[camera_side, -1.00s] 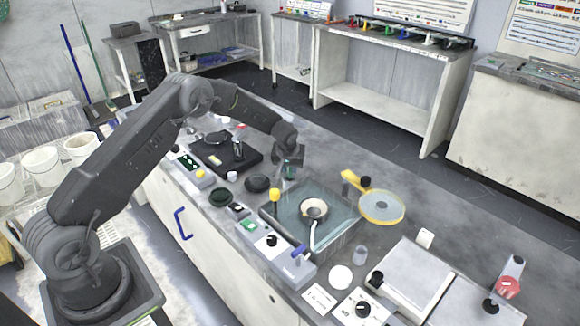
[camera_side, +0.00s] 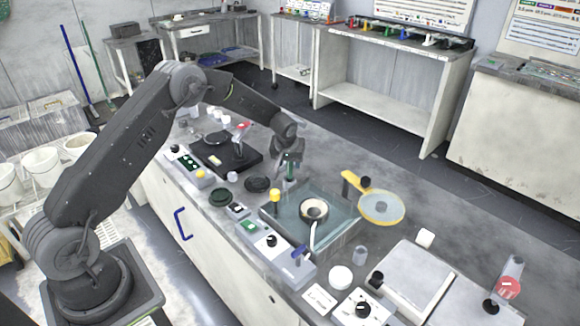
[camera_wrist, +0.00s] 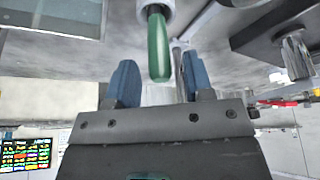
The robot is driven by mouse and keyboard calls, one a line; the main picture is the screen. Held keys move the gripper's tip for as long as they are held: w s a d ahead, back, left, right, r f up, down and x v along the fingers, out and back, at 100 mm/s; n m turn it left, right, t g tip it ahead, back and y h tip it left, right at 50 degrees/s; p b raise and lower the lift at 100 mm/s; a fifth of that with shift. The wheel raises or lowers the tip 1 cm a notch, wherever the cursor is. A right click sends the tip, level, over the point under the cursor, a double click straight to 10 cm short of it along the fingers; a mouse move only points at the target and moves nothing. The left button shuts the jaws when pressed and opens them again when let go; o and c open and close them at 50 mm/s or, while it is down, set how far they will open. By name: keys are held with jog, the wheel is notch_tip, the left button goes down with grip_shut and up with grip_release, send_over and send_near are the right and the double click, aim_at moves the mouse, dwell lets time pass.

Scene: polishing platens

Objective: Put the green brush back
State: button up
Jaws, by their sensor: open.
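The green brush (camera_side: 290,172) is seen by its handle just below my gripper, near the back left corner of the glass-walled basin. In the wrist view its green handle (camera_wrist: 158,48) meets a pale round collar (camera_wrist: 155,8) at the top of the picture; the bristles are hidden. My gripper (camera_wrist: 160,80) has its two blue-grey fingertips spread, one on each side of the handle's line, with clear gaps. The handle's end shows between the fingertips, and nothing is clasped. In the side view my gripper (camera_side: 290,158) is right above the brush, small and partly blurred.
The glass-walled basin (camera_side: 340,238) with a round bowl (camera_side: 313,209) lies in front. A yellow-handled round disc (camera_side: 381,207) is right of it. A black platform (camera_side: 222,153) and dark discs (camera_side: 257,184) lie left.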

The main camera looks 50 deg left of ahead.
jog(key=s+d+r+m, duration=0.1)
jog(key=s+d+r, duration=0.2)
jog(key=s+r, duration=0.35)
jog(key=s+d+r+m+h, duration=0.1)
jog(key=s+d+r, duration=0.25)
jog(key=r, duration=0.65)
jog(key=s+d+r+m, duration=0.1)
jog(key=s+d+r, duration=0.2)
jog(key=s+r, duration=0.4)
jog(key=s+d+r+m+t+h, duration=0.1)
jog(key=s+d+m, duration=0.1)
jog(key=s, duration=0.8)
jog(key=s+d+r+m, duration=0.2)
jog(key=s+d, duration=0.2)
jog(key=s, duration=0.7)
jog(key=shift+d+t+h, duration=0.25)
jog(key=shift+t+h, duration=0.15)
